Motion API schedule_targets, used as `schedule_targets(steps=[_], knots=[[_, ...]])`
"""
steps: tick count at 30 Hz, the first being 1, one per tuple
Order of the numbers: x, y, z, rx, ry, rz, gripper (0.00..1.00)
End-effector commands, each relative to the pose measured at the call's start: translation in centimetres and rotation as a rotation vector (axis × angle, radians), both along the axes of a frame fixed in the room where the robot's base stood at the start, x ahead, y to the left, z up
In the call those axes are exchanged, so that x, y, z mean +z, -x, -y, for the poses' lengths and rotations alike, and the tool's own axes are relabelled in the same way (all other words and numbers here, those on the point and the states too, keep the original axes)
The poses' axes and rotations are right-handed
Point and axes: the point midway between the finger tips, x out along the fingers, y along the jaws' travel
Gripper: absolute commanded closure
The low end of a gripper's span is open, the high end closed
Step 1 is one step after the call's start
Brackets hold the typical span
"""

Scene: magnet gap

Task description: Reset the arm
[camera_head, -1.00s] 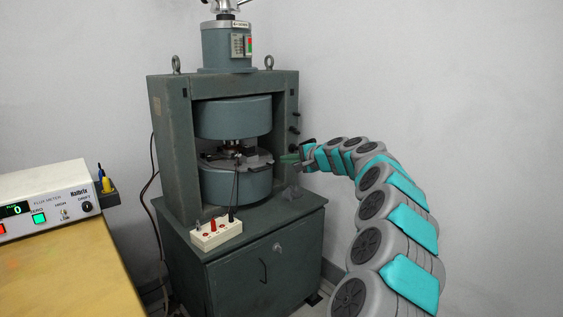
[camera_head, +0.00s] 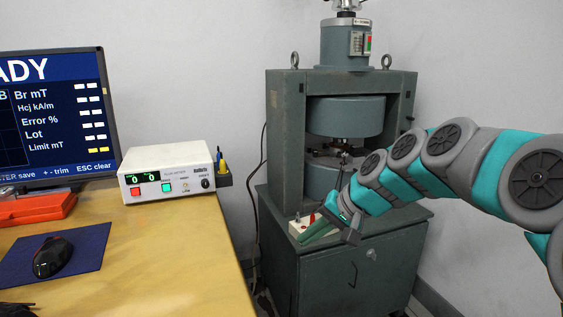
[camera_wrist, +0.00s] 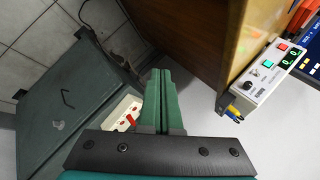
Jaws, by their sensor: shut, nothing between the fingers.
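My gripper (camera_head: 318,232) is at the end of my teal and grey arm, in front of the magnet press and low, near its cabinet top. In the wrist view its two green fingers (camera_wrist: 158,100) lie side by side, shut with nothing between them. The magnet press (camera_head: 286,140) is a grey-green frame with two round poles and a narrow gap; my arm hides part of its lower right. A white terminal box (camera_head: 295,226) with a red plug sits on the cabinet top, partly behind my gripper; it also shows in the wrist view (camera_wrist: 122,112).
The press stands on a grey-green cabinet (camera_head: 340,278). To the left is a wooden table (camera_head: 180,245) with a flux meter (camera_head: 150,165), a monitor (camera_head: 50,120), an orange-red case (camera_head: 40,207) and a mouse (camera_head: 52,257). A floor gap separates table and cabinet.

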Motion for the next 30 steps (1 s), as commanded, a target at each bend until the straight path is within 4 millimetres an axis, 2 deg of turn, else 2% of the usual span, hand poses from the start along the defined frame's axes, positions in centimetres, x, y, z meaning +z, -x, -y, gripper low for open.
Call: schedule_targets(steps=[1, 5, 6, 12, 15, 18, 21, 30], knots=[[-1.3, 3.1, -0.5, 0.046, 0.058, -0.026, 1.00], [-4.8, 10.7, -0.1, 0.149, 0.215, -0.103, 1.00], [-6.0, 13.1, 0.3, 0.178, 0.262, -0.132, 1.00], [-11.1, 24.2, 4.3, 0.272, 0.477, -0.279, 1.00], [-12.9, 28.6, 6.4, 0.297, 0.552, -0.351, 1.00], [-13.9, 31.5, 8.0, 0.307, 0.601, -0.399, 1.00], [-14.5, 33.2, 8.9, 0.313, 0.626, -0.429, 1.00], [-14.6, 33.7, 9.2, 0.316, 0.633, -0.437, 1.00]])
